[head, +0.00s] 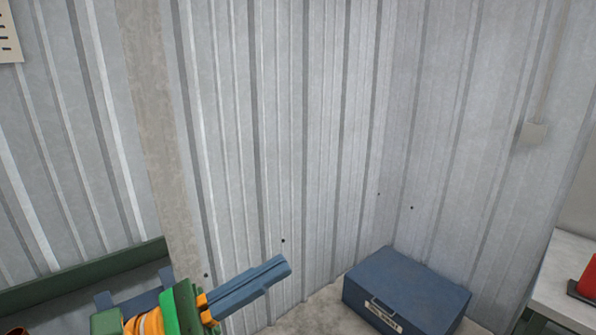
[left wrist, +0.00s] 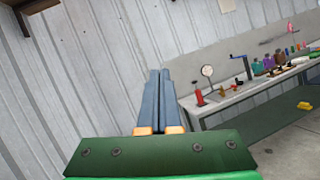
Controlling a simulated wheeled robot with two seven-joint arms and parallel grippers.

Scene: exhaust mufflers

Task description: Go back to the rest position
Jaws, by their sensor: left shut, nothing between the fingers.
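My left gripper (head: 284,265) is in the lower left of the head view, its blue-grey fingers together and pointing right and slightly up. In the left wrist view the same gripper (left wrist: 160,73) has its two fingers side by side and closed, with nothing between them. It is held in the air in front of the corrugated metal wall (head: 300,130). My right gripper is in neither view. No muffler can be made out in these frames.
A blue box (head: 400,285) with a label stands on the floor by the wall corner. A workbench (head: 560,290) with a red object (head: 588,278) is at the right edge. The left wrist view shows a long bench (left wrist: 235,100) with several small items.

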